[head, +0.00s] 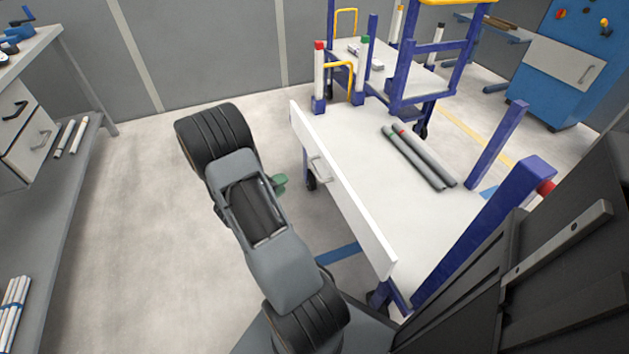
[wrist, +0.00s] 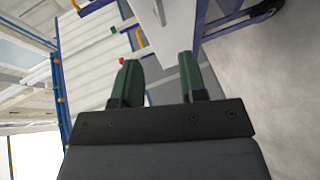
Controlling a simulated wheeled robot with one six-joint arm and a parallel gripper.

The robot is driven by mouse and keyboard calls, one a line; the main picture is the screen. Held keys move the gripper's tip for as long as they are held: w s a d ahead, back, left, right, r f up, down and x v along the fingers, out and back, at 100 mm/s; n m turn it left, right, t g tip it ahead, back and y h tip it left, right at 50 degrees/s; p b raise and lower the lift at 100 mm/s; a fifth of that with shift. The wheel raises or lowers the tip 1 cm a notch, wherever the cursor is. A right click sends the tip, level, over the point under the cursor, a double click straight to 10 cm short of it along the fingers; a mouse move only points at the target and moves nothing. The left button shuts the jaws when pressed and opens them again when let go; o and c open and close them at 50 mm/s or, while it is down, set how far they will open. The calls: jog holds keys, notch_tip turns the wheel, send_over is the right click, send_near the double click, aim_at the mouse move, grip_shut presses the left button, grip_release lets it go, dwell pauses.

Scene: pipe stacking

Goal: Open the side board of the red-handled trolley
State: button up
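The near trolley has a white deck (head: 440,215), blue posts and a red piece (head: 546,187) at its near right end. Its white side board (head: 345,196) stands upright along the left edge of the deck. A pale bar handle (head: 319,168) sits on the board's outer face. In the wrist view, the board (wrist: 178,30) and its handle (wrist: 160,12) are ahead of the fingertips. My gripper (head: 280,183) is left of the board, apart from the handle. In the wrist view its green fingers (wrist: 158,60) are spread with nothing between them.
Several grey pipes (head: 418,158) lie on the deck. A second blue trolley with yellow handles (head: 345,20) stands behind. A workbench (head: 60,190) is at the left and a blue cabinet (head: 565,60) at the back right. The floor (head: 130,220) left of my arm is clear.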

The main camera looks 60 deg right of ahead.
aim_at(314, 170)
jog(key=shift+g, duration=0.6)
jog(key=shift+s+b+x, duration=0.15)
jog(key=shift+b+x, duration=0.6)
jog(key=shift+x, duration=1.65)
jog(key=shift+s+b+x, duration=0.15)
jog(key=shift+b+x, duration=0.65)
jog(key=shift+x, duration=1.6)
jog(key=shift+s+b+x, duration=0.2)
jog(key=shift+b+x, duration=0.55)
jog(key=shift+x, duration=1.65)
jog(key=shift+a+f, duration=0.15)
jog(key=shift+c, duration=0.4)
grip_shut()
